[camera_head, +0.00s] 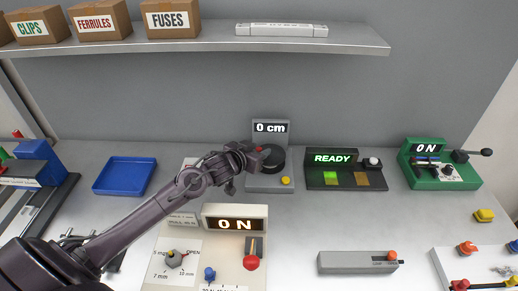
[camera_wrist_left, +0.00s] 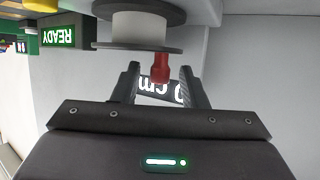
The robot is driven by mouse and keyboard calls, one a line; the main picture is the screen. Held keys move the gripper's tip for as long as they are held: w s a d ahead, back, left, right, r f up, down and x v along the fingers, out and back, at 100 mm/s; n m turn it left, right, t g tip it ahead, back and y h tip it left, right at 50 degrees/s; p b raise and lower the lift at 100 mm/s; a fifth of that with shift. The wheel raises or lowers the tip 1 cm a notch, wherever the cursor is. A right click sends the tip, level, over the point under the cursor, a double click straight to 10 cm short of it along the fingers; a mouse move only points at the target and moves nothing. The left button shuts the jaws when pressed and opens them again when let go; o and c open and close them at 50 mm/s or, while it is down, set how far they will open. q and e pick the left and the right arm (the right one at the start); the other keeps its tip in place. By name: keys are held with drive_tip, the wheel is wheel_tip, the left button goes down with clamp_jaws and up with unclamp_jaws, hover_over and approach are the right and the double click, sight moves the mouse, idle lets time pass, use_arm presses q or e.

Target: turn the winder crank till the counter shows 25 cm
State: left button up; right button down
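The winder (camera_head: 270,128) is a grey unit at the back middle of the bench, with its counter lit at "0 cm". Its dark spool (camera_head: 274,158) sits on the front, and a red crank knob (camera_head: 260,149) shows at the spool's left. My left gripper (camera_head: 258,157) reaches in from the left at the knob and hides part of the spool. In the left wrist view the spool (camera_wrist_left: 140,30) is at the top, and the red knob (camera_wrist_left: 160,68) shows between the open fingertips, with gaps on both sides. The counter, upside down there, is partly hidden by a finger. My right gripper is not in view.
A yellow button (camera_head: 286,181) is on the winder's base. A "READY" unit (camera_head: 333,158) stands to its right, then a green "ON" device (camera_head: 440,174). A blue tray (camera_head: 125,176) lies left. An "ON" panel (camera_head: 236,211) stands in front. A shelf (camera_head: 215,45) with boxes runs above.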

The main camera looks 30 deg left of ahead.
use_arm(q)
drive_tip(key=shift+w+f, duration=0.15)
drive_tip(key=shift+w, duration=0.25)
clamp_jaws()
